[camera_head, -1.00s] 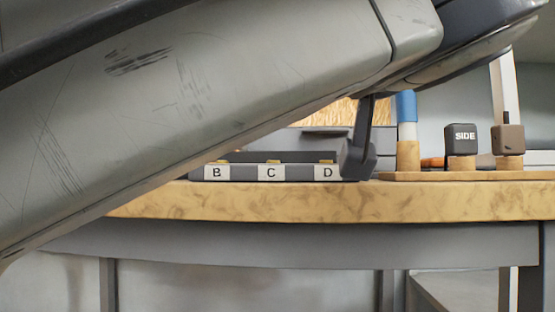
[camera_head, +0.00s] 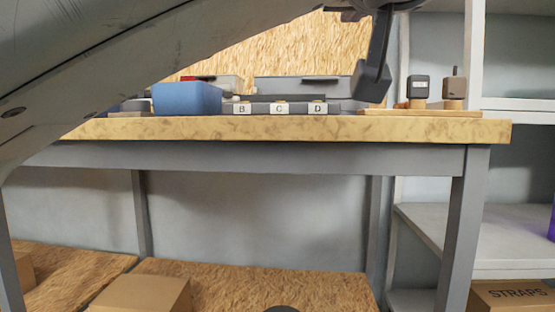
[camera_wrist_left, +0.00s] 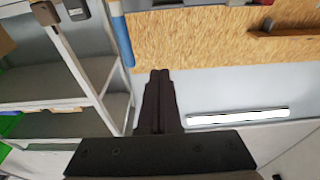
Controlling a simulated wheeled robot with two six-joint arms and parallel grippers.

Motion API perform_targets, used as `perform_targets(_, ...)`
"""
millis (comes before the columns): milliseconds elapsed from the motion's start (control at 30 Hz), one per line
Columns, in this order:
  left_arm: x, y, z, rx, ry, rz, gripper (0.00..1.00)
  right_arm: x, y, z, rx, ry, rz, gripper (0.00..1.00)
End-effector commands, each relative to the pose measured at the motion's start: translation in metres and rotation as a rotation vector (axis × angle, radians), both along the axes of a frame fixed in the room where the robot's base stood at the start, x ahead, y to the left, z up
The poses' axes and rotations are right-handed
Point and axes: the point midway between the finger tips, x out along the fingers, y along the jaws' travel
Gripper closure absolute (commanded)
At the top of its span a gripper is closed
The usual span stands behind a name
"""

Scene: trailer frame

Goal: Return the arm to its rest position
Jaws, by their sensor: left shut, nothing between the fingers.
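My left arm comes in from the upper left of the head view and crosses in front of the workbench (camera_head: 300,128). My left gripper (camera_head: 372,82) hangs dark and tilted at the arm's end, in front of the right part of the bench. In the left wrist view its two dark fingers (camera_wrist_left: 160,75) lie together with nothing between them. My right gripper is not in view.
A blue bin (camera_head: 186,99) and a rack labelled B, C and D (camera_head: 260,108) stand on the bench. A wooden board (camera_head: 430,112) carries small dark blocks at right. Grey shelving (camera_head: 480,225) stands to the right. A cardboard box (camera_head: 145,295) sits below the bench.

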Motion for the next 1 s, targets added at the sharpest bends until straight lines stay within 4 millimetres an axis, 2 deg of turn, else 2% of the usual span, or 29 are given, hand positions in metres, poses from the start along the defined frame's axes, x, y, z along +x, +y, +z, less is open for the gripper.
perform_targets(67, 0.000, -0.001, 0.000, 0.000, 0.000, -0.002, 1.00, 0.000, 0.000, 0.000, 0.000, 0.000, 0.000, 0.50)
perform_targets(267, 0.013, -0.012, -0.025, 0.116, 0.090, -0.018, 1.00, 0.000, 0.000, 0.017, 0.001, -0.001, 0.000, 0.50)
perform_targets(467, 0.028, -0.018, -0.062, 0.256, 0.212, -0.038, 1.00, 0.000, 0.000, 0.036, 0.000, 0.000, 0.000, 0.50)
perform_targets(567, 0.035, -0.017, -0.089, 0.344, 0.300, -0.054, 1.00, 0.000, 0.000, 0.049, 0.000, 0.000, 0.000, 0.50)
perform_targets(700, 0.041, -0.009, -0.137, 0.481, 0.460, -0.086, 1.00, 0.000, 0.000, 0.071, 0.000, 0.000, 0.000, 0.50)
perform_targets(767, 0.041, -0.002, -0.162, 0.543, 0.548, -0.105, 1.00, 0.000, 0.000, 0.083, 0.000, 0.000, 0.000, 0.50)
perform_targets(833, 0.037, 0.012, -0.196, 0.618, 0.673, -0.135, 1.00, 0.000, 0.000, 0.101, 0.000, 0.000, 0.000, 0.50)
perform_targets(933, 0.017, 0.042, -0.251, 0.707, 0.905, -0.199, 1.00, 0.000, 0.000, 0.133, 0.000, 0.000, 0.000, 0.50)
perform_targets(1000, -0.006, 0.065, -0.286, 0.737, 1.061, -0.251, 1.00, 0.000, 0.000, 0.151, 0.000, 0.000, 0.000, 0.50)
